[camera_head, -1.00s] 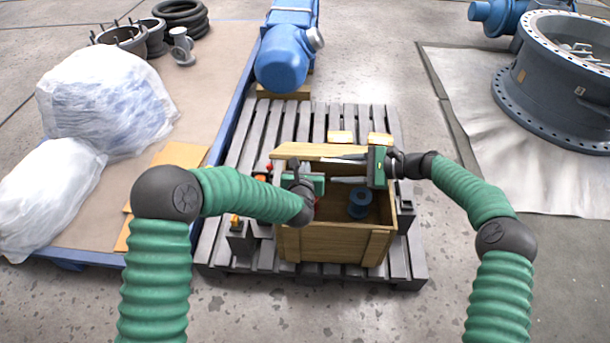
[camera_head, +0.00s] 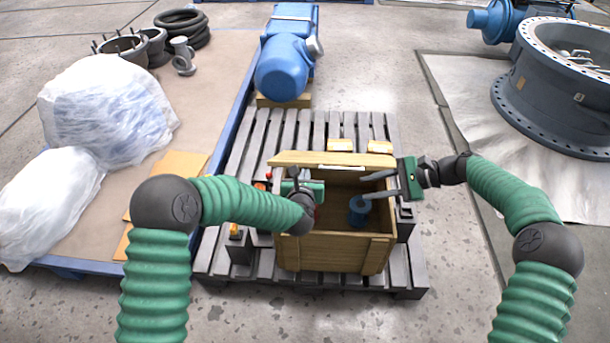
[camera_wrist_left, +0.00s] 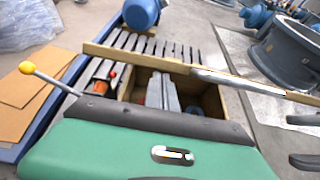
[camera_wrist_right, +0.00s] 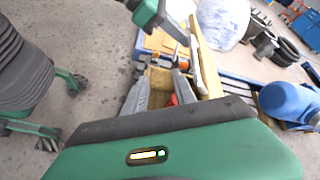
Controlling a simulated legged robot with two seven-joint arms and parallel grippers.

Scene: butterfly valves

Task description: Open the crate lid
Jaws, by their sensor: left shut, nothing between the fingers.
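The wooden crate (camera_head: 335,253) stands on a grey slatted pallet, its top open toward me. Its lid (camera_head: 345,159) stands raised along the crate's far edge, seen nearly edge-on; it also shows as a long plank in the left wrist view (camera_wrist_left: 140,56) and the right wrist view (camera_wrist_right: 207,65). My left gripper (camera_head: 302,176) is over the crate's left part, partly hidden by its own arm; its fingers (camera_wrist_left: 164,88) are together and empty. My right gripper (camera_head: 366,187) is at the crate's right side, fingers apart and empty, reaching over the opening. A blue spool (camera_head: 359,211) is inside.
The pallet (camera_head: 400,270) extends around the crate. A blue motor (camera_head: 283,70) stands behind it. Wrapped bundles (camera_head: 105,110) lie at left. A large flanged grey valve body (camera_head: 560,90) stands at right. Bare floor lies in front.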

